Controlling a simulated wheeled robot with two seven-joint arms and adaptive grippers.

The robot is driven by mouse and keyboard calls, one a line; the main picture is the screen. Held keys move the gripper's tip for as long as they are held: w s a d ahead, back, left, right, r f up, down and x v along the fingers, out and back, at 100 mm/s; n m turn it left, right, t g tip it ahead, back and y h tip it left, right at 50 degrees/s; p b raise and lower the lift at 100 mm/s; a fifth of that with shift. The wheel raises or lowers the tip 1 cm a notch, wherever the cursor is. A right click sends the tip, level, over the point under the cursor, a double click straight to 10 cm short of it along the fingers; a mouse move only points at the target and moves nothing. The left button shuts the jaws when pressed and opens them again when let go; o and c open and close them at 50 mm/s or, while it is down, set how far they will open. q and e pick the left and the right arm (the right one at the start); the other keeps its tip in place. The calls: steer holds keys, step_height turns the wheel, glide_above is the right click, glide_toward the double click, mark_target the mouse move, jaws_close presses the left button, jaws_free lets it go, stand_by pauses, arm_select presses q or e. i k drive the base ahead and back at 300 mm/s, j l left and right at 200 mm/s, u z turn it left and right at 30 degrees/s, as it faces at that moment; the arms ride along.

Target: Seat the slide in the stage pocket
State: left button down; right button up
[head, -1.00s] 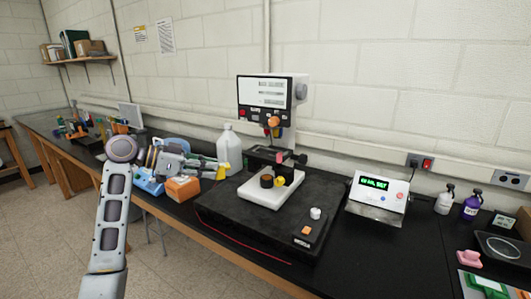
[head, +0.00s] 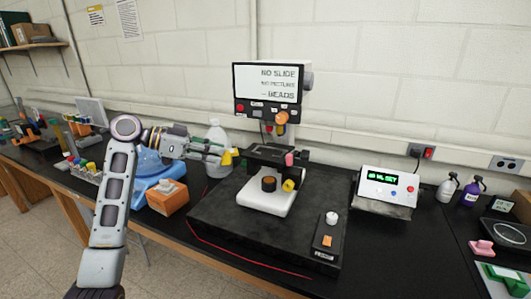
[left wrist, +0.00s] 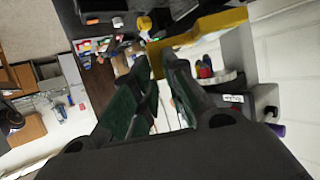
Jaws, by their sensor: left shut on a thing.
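My left gripper (head: 224,153) is in front of the white jug, left of the microscope. It is shut on a thin piece with a yellow end, apparently the slide (head: 229,158); in the left wrist view a yellow bar (left wrist: 205,34) lies across, just beyond the fingertips (left wrist: 158,62). The gripper hides part of the piece. The dark stage (head: 268,152) of the microscope stands to the right, apart from the gripper, with a pink knob on it. Its pocket is too small to make out. The screen (head: 265,83) reads "NO SLIDE". My right gripper is not in view.
The microscope stands on a thick black slab (head: 225,222). An orange box (head: 166,202), a blue holder (head: 148,168) and the jug (head: 215,134) are near my left arm. A display box (head: 386,188) stands right of the slab.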

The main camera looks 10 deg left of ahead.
mark_target(267, 157)
steer(key=i+j+z, duration=0.15)
steer(key=j, duration=0.2)
steer(key=i+j+z, duration=0.15)
steer(key=j, duration=0.25)
steer(key=j+z, duration=0.15)
steer(key=j, duration=0.2)
steer(key=i+j+z, duration=0.1)
steer(key=j, duration=0.35)
steer(key=i+l, duration=0.05)
